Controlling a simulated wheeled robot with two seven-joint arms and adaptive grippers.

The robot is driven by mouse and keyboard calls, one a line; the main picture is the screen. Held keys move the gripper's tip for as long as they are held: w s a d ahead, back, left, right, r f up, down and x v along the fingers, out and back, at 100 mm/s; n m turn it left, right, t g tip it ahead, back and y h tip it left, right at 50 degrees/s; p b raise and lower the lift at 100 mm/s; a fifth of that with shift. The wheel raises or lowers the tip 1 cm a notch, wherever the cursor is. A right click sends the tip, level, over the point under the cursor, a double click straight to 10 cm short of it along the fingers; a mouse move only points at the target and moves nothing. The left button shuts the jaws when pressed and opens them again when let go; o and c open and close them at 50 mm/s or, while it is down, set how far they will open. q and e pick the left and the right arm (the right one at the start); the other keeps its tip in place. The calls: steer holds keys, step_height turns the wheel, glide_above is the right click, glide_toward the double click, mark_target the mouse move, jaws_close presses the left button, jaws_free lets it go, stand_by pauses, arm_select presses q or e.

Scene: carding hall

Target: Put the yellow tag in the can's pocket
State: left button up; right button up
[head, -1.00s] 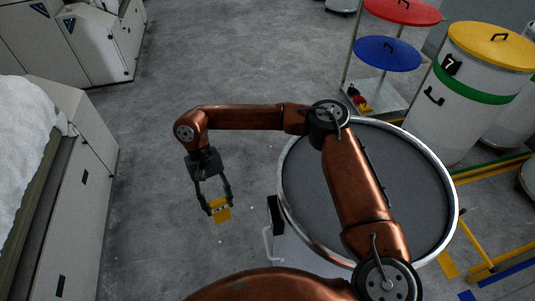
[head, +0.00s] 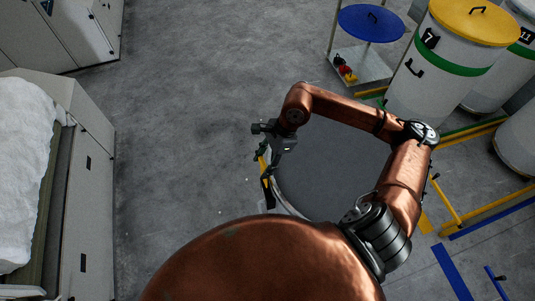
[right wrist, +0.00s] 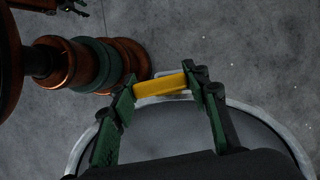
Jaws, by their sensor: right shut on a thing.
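My right gripper (head: 262,160) is shut on the yellow tag (head: 263,164), at the near left edge of the big round can (head: 330,175). In the right wrist view, the tag (right wrist: 160,86) spans between the two green-edged fingertips (right wrist: 160,88), with the can's pale rim (right wrist: 250,104) just beyond and below. A dark upright piece (head: 267,190), apparently the can's pocket, shows at the can's left side just below the tag. The gripper partly hides it, and I cannot tell whether the tag touches it. My left gripper does not show in the head view.
White cans with a yellow lid (head: 475,20) and a trolley with a blue lid (head: 371,22) stand at the upper right. Yellow floor rails (head: 448,205) lie right of the can. A machine with white fibre (head: 25,150) is at the left. The middle floor is clear.

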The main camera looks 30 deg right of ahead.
arm_select(q)
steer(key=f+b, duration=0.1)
steer(key=b, duration=0.1)
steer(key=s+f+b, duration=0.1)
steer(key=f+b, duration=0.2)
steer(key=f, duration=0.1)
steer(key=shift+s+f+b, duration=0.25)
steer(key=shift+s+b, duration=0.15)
arm_select(e)
step_height(320, 180, down, 9)
steer(key=d+m, duration=0.1)
steer(key=shift+s+f, duration=0.15)
steer(key=shift+f, duration=0.05)
stand_by(0.5)
steer(key=o, duration=1.2)
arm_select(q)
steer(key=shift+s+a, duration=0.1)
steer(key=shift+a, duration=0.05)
arm_select(e)
steer(key=shift+o, duration=0.2)
steer(key=shift+d+r, duration=0.1)
steer(key=v, duration=1.1)
steer(key=shift+s+r, duration=0.25)
steer(key=shift+r, duration=0.15)
